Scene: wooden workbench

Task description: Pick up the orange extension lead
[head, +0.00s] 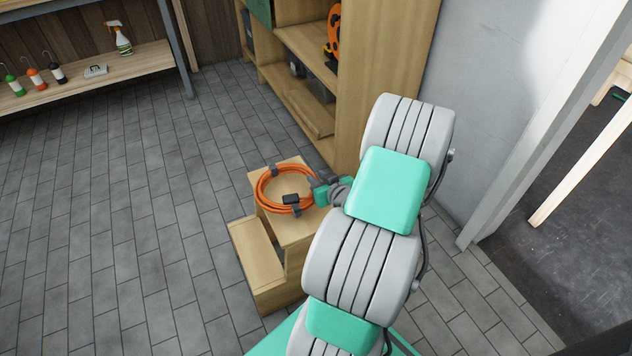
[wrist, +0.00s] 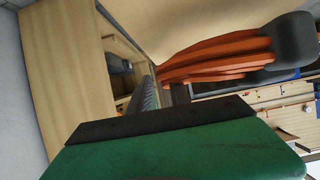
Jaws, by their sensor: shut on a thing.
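The orange extension lead (head: 274,207) is a coiled ring with dark grey straps or ends and a black block (head: 290,199). In the head view it appears over the top of a small wooden step stool (head: 262,262); I cannot tell whether it touches the stool. My gripper (head: 317,184) reaches in from the right and is shut on the coil's right side. In the wrist view the orange strands (wrist: 218,60) and a dark grey piece (wrist: 292,40) lie close beyond the green and black finger. The grasp point itself is hidden.
A wooden shelf unit (head: 397,60) stands right behind the stool, with an orange-and-black item (head: 333,35) on it. A bench (head: 130,66) with several bottles is at the far left. The grey tiled floor (head: 130,230) left of the stool is clear. A wall and doorway are at right.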

